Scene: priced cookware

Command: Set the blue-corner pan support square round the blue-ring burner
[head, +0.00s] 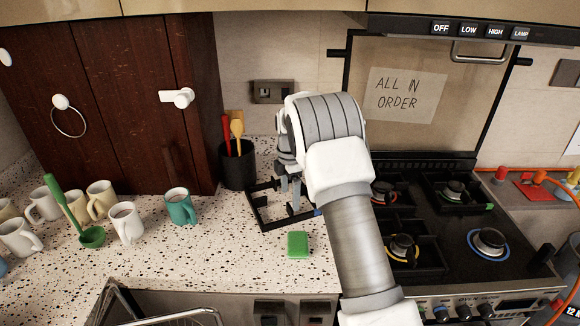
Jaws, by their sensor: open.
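The blue-corner pan support (265,222), a black square frame, lies on the speckled counter left of the stove. Its blue corner (318,212) shows at its right, beside my forearm. My gripper (290,192) points down over the support with its fingers apart. Whether the fingers straddle a bar or touch it, I cannot tell. My wrist and forearm hide part of the support. The blue-ring burner (488,241) is at the front right of the black hob, with no support around it.
Other burners, such as the yellow-ringed one (402,248), have black supports around them. A green sponge (298,244) lies just in front of the blue-corner support. A black utensil pot (238,168) stands behind it. A teal mug (180,206) and several cream mugs stand left.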

